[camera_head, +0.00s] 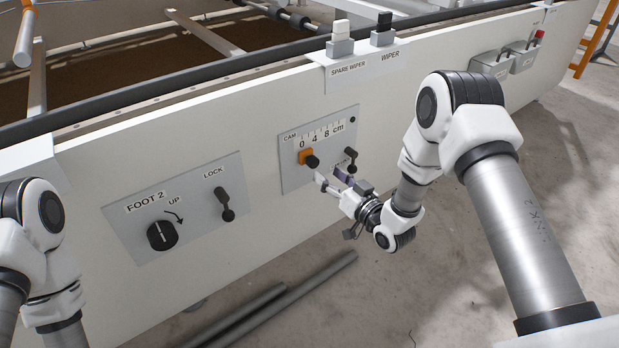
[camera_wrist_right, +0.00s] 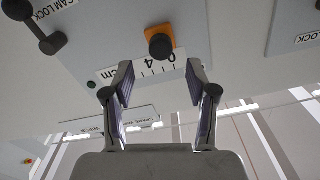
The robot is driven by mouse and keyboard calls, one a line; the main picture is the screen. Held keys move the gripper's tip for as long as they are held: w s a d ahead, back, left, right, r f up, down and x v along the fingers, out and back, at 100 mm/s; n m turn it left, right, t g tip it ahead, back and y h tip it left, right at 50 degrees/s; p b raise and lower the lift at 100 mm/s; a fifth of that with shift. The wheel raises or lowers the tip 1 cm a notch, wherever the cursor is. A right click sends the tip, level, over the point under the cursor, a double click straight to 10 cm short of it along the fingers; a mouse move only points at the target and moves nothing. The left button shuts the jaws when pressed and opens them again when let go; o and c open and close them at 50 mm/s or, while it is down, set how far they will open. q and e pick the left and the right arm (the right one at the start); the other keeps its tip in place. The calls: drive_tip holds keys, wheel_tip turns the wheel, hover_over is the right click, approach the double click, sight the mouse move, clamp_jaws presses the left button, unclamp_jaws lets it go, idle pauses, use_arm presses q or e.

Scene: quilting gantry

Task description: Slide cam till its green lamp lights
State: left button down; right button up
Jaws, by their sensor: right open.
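The cam slider is an orange block with a black knob (camera_head: 312,162) on a grey plate (camera_head: 294,180) marked CAM. It sits by the 0 of the 0-4-8 cm scale; the knob also shows in the right wrist view (camera_wrist_right: 161,46). The lamp (camera_head: 353,119) at the plate's upper right looks dark; in the wrist view it is a small dark green dot (camera_wrist_right: 91,85). My right gripper (camera_head: 331,177) is open and empty, just below the knob and apart from it. In the wrist view the knob lies beyond and between the fingertips (camera_wrist_right: 160,68). My left gripper is out of view.
The cam lock lever (camera_head: 351,160) stands right of the knob, close to my right gripper. The FOOT 2 dial (camera_head: 162,235) and LOCK lever (camera_head: 225,205) are to the left. Wiper switches (camera_head: 382,30) are above. Bars (camera_head: 270,303) lie on the floor below.

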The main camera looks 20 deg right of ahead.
sight(316, 164)
drive_tip(key=b+x, duration=0.1)
drive_tip(key=x, duration=0.5)
drive_tip(key=shift+b, duration=0.4)
drive_tip(key=shift+w+a, duration=0.2)
drive_tip(key=shift+w, duration=0.25)
drive_tip(key=shift+r, duration=0.1)
drive_tip(key=shift+c, duration=0.3)
